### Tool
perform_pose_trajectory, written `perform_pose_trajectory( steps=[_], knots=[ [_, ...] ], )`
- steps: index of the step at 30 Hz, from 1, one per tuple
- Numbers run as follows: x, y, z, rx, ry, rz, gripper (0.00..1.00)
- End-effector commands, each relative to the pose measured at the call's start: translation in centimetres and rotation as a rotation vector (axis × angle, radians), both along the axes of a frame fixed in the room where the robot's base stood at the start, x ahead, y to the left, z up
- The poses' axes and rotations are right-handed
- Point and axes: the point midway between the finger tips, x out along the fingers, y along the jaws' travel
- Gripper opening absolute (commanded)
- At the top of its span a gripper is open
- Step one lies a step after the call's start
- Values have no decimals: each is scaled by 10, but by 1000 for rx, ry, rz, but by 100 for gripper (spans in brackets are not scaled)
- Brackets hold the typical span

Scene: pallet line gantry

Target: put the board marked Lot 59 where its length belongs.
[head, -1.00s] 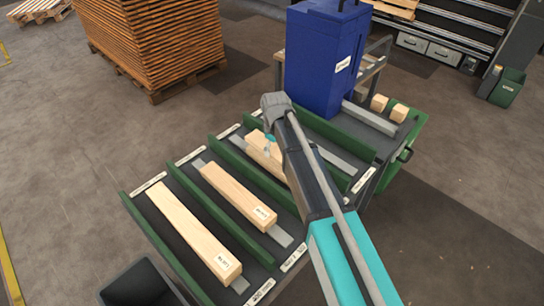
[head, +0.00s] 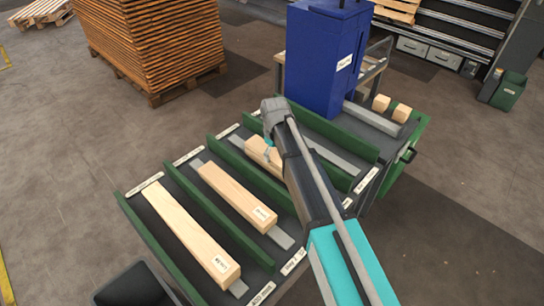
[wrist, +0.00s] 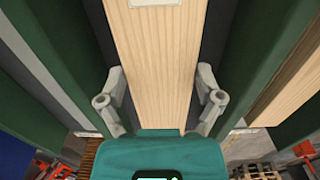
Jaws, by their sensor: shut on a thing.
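My gripper (head: 270,148) is shut on a pale wooden board (wrist: 152,65), with one finger on each side of it. In the head view the held board (head: 257,151) is in or just above the third bay from the left, mostly hidden by my arm. In the wrist view it lies lengthwise between two green dividers, with dark gaps on both sides. A white label (wrist: 154,2) on it is cut off and unreadable. I cannot tell whether the board touches the bay floor. Two other labelled boards lie in the left bay (head: 190,234) and second bay (head: 235,195); their labels are too small to read.
Green dividers (head: 216,205) separate the bays of the sorting table. A bare grey strip (head: 332,155) shows in the bay right of my arm. A blue cabinet (head: 322,60) and two small wooden blocks (head: 381,103) stand at the back right. A dark bin (head: 132,286) sits front left.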

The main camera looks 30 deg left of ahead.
Motion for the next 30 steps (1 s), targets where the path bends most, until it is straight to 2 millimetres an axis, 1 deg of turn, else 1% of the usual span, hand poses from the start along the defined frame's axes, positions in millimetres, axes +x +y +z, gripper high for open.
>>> perform_pose_trajectory(
  steps=[1,11,16,17,18,19,30],
  knots=[
    [0,0,-2,0,0,0,28],
    [0,0,-2,0,0,0,28],
    [0,0,-6,0,0,-1,28],
    [0,0,-5,0,0,-1,90],
    [0,0,-4,0,0,-1,98],
    [0,0,-4,0,0,-1,100],
    [0,-1,-4,0,0,-1,100]
  ],
)
